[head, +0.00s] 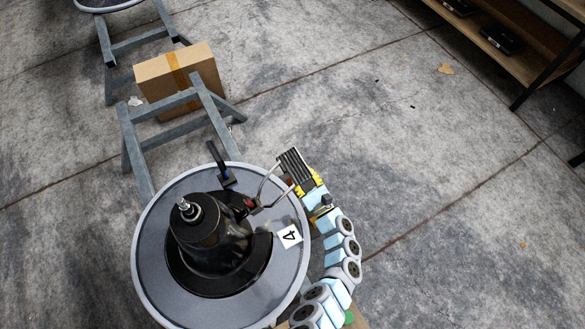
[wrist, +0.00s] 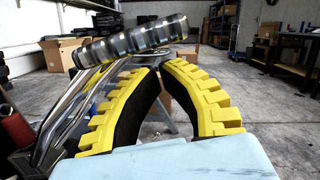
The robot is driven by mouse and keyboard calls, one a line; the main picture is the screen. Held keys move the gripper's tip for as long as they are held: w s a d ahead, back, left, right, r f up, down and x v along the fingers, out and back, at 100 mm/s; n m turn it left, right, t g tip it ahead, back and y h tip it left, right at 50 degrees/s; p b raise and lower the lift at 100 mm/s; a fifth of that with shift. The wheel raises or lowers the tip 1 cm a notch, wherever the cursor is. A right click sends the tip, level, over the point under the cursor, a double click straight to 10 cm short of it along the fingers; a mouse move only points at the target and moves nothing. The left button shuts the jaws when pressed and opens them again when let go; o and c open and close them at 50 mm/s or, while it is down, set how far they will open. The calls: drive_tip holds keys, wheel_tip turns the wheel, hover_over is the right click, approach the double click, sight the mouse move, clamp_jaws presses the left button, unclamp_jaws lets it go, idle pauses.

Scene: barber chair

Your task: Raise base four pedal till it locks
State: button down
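Base four is a round grey disc (head: 165,288) with a black column (head: 207,232) and a white label "4" (head: 289,236). Its foot pedal has bent chrome rods and a black ribbed pad (head: 294,168), sticking out past the disc's upper right rim. The pad (wrist: 130,41) and chrome rods (wrist: 75,115) fill the upper left of the wrist view. My gripper (head: 304,183) is at the pad's lower right. In the wrist view, its yellow fingers (wrist: 163,66) curve together with tips nearly meeting just below the pad. Nothing shows between them; contact with the pad is unclear.
A black upright lever (head: 218,160) stands at the disc's upper rim. Grey trestles (head: 187,125) and a cardboard box (head: 178,78) stand behind. A shelf (head: 490,40) is at the upper right. The concrete floor right of the base is mostly clear.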

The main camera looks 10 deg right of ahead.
drive_tip(key=shift+d+f, duration=0.15)
drive_tip(key=shift+f, duration=0.05)
drive_tip(key=s+d+f+b, duration=0.1)
drive_tip(key=s+d+f, duration=0.4)
drive_tip(key=s, duration=0.3)
drive_tip(key=shift+s+f, duration=0.25)
drive_tip(key=shift+f, duration=0.15)
idle(0.6)
